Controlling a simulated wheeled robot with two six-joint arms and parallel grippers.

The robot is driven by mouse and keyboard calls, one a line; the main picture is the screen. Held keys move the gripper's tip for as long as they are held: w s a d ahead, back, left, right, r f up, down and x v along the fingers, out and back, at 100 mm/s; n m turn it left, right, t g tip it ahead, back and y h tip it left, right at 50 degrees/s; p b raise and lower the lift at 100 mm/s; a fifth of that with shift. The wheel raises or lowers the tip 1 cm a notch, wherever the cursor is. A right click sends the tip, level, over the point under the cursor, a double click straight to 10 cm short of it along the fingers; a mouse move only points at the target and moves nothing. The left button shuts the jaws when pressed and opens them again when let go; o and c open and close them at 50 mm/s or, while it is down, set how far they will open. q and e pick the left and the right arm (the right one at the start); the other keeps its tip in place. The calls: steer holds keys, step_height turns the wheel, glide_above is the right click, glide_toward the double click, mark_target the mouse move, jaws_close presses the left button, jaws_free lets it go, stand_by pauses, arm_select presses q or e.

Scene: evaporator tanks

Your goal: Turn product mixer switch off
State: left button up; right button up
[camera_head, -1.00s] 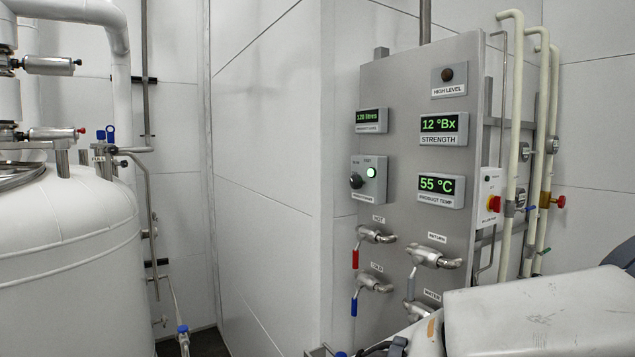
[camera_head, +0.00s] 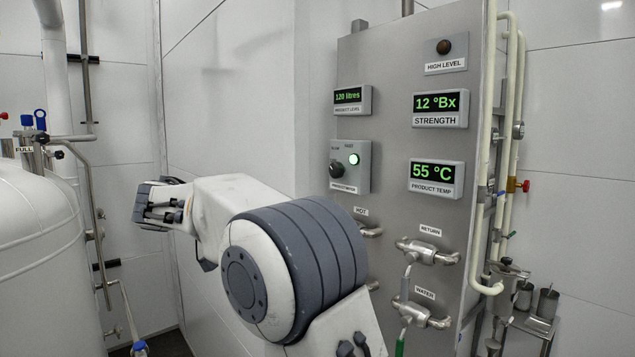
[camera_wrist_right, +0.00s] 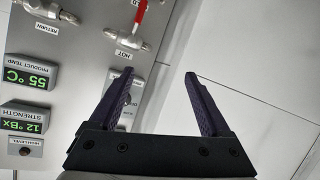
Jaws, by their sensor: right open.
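The panel appears upside down there, and the left finger covers part of the mixer area. My left gripper is not in view.
The panel (camera_head: 395,130) carries green displays. Return (camera_head: 430,252) and water (camera_head: 420,314) valves stick out below; my arm hides much of the hot valve (camera_head: 369,229). A white tank (camera_head: 45,260) stands left. Pale pipes (camera_head: 513,90) run beside the panel's right edge.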

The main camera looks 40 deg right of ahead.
mark_target(333, 171)
steer(key=d+r+m+g+h, duration=0.3)
steer(key=d+r+m+h, duration=0.2)
steer(key=d+r+m, duration=0.35)
steer(key=d+p, duration=0.1)
steer(key=d, duration=0.1)
steer(key=w+d+p, duration=0.1)
steer(key=d+p, duration=0.1)
steer(key=d, duration=0.1)
steer(key=d+r+p, duration=0.1)
steer(key=d, duration=0.2)
steer(key=shift+w+r+p, duration=0.1)
steer(key=shift+w+p, duration=0.1)
steer(key=shift+p, duration=0.15)
steer(key=shift+d+f, duration=0.2)
steer(key=shift+d, duration=0.4)
jaws_close()
steer(key=shift+n, duration=0.25)
